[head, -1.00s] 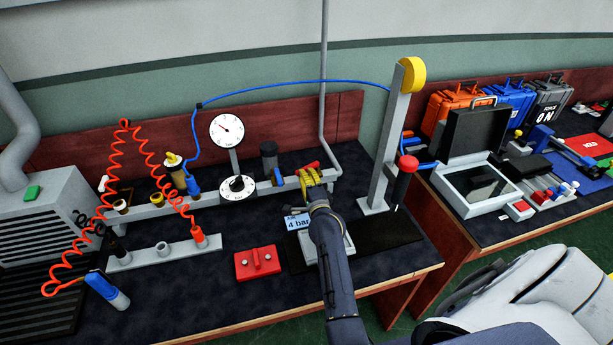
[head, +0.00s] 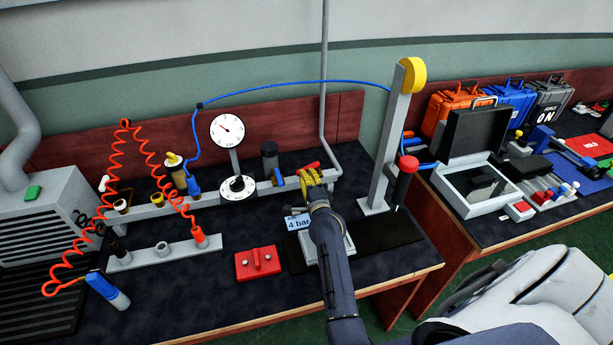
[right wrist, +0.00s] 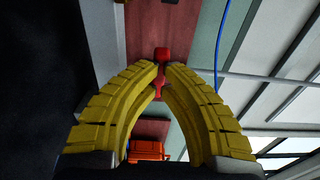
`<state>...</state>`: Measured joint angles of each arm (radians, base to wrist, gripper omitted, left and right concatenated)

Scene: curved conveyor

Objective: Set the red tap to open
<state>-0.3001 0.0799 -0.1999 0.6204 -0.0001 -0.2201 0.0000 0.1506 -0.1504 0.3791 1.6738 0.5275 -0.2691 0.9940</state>
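The red tap (head: 309,167) sits on the grey pipe at the back of the bench, near the foot of the thin upright pipe. My right gripper (head: 310,178), with yellow fingers, is at the tap in the head view and partly covers it. In the right wrist view the yellow fingers (right wrist: 161,68) arch together and their tips close around the red tap handle (right wrist: 162,53). Red also shows between the fingers, below the tips. The tap's body is mostly hidden. My left gripper is not in view.
A blue tap (head: 278,177) stands on the same pipe, just left. A dial gauge (head: 227,131) and a black-and-white knob (head: 238,187) are further left. A grey post (head: 387,140) with a red-topped lever (head: 405,178) stands to the right. A red block (head: 257,263) lies in front.

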